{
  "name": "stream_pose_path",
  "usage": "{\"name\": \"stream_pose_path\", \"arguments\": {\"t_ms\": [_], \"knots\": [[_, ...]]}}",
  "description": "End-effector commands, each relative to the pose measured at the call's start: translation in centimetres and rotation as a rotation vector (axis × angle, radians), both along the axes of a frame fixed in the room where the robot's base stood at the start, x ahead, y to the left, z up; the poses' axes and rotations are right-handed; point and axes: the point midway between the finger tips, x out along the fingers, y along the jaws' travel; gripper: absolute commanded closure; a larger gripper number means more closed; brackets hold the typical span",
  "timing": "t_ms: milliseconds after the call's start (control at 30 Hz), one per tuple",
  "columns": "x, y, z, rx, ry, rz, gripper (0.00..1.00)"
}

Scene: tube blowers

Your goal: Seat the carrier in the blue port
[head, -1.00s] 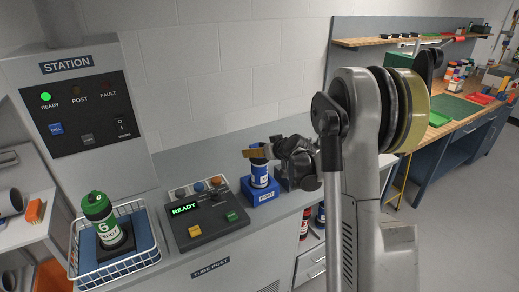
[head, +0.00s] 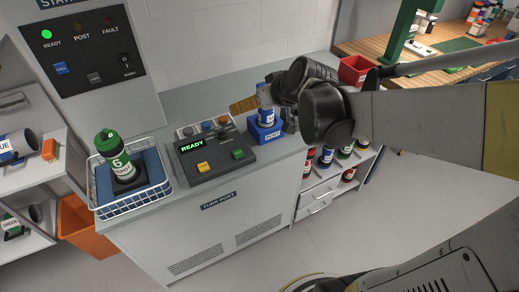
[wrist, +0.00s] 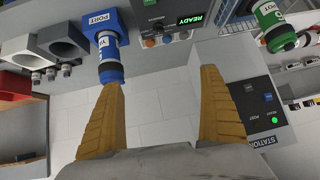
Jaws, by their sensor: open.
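A carrier (head: 266,116) with a blue cap and a white label stands upright in the blue port (head: 264,133) beside the control panel. The carrier also shows in the wrist view (wrist: 107,52), its base in the blue port block (wrist: 96,20). My gripper (head: 243,104) is at the height of the carrier's top. In the wrist view my gripper (wrist: 161,80) is open, with nothing between its tan fingers. The left fingertip overlaps the blue cap in that picture; I cannot tell whether they touch. In the head view the gripper partly hides the cap.
A green-capped carrier (head: 112,150) marked 6 stands in a white wire basket (head: 98,205) at left. The control panel (head: 208,152) reads READY. Shelves with tubes (head: 18,146) stand at far left, and a red bin (head: 354,70) lies behind my arm.

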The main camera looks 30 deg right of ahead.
Motion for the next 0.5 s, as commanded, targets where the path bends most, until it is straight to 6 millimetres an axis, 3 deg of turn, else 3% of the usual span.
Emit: {"name": "stream_pose_path", "arguments": {"t_ms": [33, 100, 300, 500], "knots": [[-2.5, 2.1, 0.3, -0.004, 0.033, 0.009, 0.09], [-5.9, 4.2, 0.4, -0.011, 0.082, 0.003, 0.09], [-14.3, 7.2, -0.6, -0.045, 0.179, -0.034, 0.09], [-18.0, 7.5, -1.6, -0.068, 0.213, -0.068, 0.09]]}}
